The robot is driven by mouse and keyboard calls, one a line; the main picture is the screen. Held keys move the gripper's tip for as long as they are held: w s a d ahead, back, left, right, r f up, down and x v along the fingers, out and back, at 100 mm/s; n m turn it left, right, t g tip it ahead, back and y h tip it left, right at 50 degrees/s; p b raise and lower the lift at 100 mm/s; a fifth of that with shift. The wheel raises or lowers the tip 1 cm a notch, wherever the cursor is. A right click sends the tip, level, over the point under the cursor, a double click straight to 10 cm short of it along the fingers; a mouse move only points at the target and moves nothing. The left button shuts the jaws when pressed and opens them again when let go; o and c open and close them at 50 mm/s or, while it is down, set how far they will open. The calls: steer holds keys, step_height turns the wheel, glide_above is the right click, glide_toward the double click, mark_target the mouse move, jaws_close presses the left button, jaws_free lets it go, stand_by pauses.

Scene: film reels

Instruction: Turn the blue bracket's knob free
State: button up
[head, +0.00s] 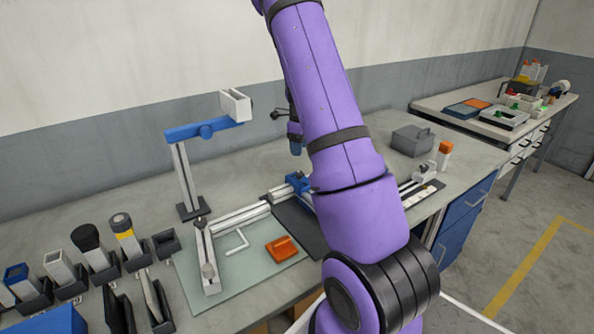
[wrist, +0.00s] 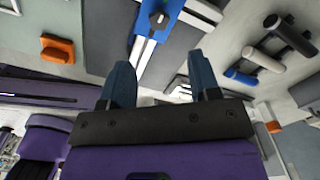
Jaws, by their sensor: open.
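The blue bracket (head: 298,183) sits on a pale rail on the bench, partly hidden by my arm in the head view. In the wrist view, the blue bracket (wrist: 170,12) is at the top, with a dark knob (wrist: 158,18) on its face. My gripper (wrist: 163,80) is open and empty, its two blue fingers apart. The knob lies beyond the fingertips, roughly in line with the space between them, and nothing touches it. In the head view, only a small part of my gripper shows beside my purple arm, above the bracket.
A stand with a blue crossbar (head: 180,132) and white head rises at the left. An orange block (head: 282,249) lies on the green mat (head: 200,290). A grey box (head: 412,141) stands at the back right. Holders with tools (head: 95,262) fill the front left.

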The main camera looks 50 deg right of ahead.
mark_target(300, 173)
step_height(300, 173, down, 10)
steer(key=shift+r, duration=0.1)
stand_by(0.4)
steer(key=c, duration=0.9)
